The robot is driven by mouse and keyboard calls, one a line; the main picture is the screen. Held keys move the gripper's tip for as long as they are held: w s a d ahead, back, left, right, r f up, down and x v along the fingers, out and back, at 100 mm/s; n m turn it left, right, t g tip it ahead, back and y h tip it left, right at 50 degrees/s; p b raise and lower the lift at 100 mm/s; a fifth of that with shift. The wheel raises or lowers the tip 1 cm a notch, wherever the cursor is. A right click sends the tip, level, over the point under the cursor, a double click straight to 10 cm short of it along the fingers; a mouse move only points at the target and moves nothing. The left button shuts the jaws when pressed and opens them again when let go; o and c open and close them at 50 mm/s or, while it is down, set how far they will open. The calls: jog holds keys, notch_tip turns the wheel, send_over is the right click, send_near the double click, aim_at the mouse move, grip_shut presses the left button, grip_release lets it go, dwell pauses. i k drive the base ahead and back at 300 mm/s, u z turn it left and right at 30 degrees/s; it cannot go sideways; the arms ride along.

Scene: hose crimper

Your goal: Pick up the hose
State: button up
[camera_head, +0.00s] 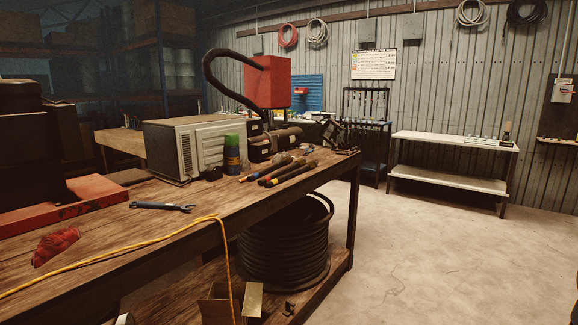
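Several things here look like hose. A large coil of thick black hose (284,252) stands on the lower shelf of the wooden workbench (110,243), partly hidden by the bench top. A thick black hose (217,72) arches up beside a red box-shaped machine (267,82) at the back of the bench. Several short dark rods with coloured ends (288,173) lie side by side on the bench top; I cannot tell whether they are hose pieces or tools. My gripper is not in view.
A white-grey box unit (184,150), a green-topped can (232,154), a blue wrench (163,207) and a red cloth (55,246) are on the bench. A yellow cord (150,247) hangs over its edge. An open cardboard box (231,303) sits below. Concrete floor (430,250) is clear at right.

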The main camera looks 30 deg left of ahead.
aim_at(287, 160)
jog(key=z, duration=0.05)
jog(key=i, duration=1.7)
jog(key=u, duration=0.45)
jog(key=i, duration=1.25)
jog(key=u, duration=1.55)
jog(key=i, duration=0.9)
jog(key=u, duration=0.75)
